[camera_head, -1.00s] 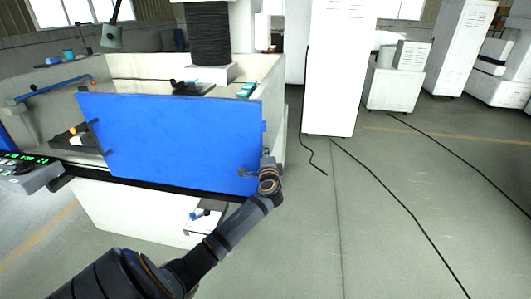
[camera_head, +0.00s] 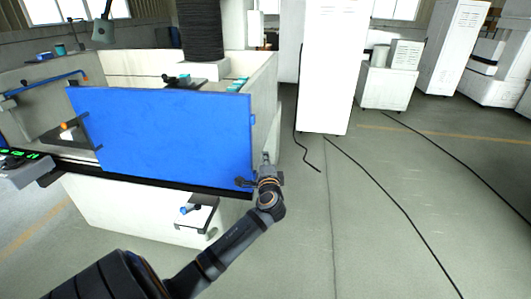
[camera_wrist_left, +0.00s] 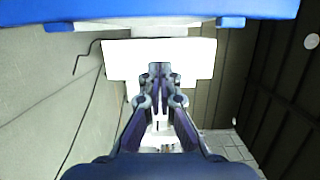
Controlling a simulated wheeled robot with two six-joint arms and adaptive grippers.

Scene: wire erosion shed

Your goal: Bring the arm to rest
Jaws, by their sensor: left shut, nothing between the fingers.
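My left arm comes in from the bottom left in the head view. Its left gripper (camera_head: 266,160) is at the right edge of the blue door panel (camera_head: 165,135) of the machine. In the left wrist view the left gripper (camera_wrist_left: 158,72) is shut, with its fingers together and nothing between them. The blue panel shows as a band along the top of that view (camera_wrist_left: 150,10). I cannot tell whether the gripper touches the panel. My right gripper is not in view.
The machine's pale base (camera_head: 120,205) is below the panel. A tall white cabinet (camera_head: 328,65) stands beyond to the right. Black cables (camera_head: 400,205) run over the floor. The grey floor (camera_head: 310,230) right of the arm is otherwise clear. A control panel (camera_head: 25,170) is at far left.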

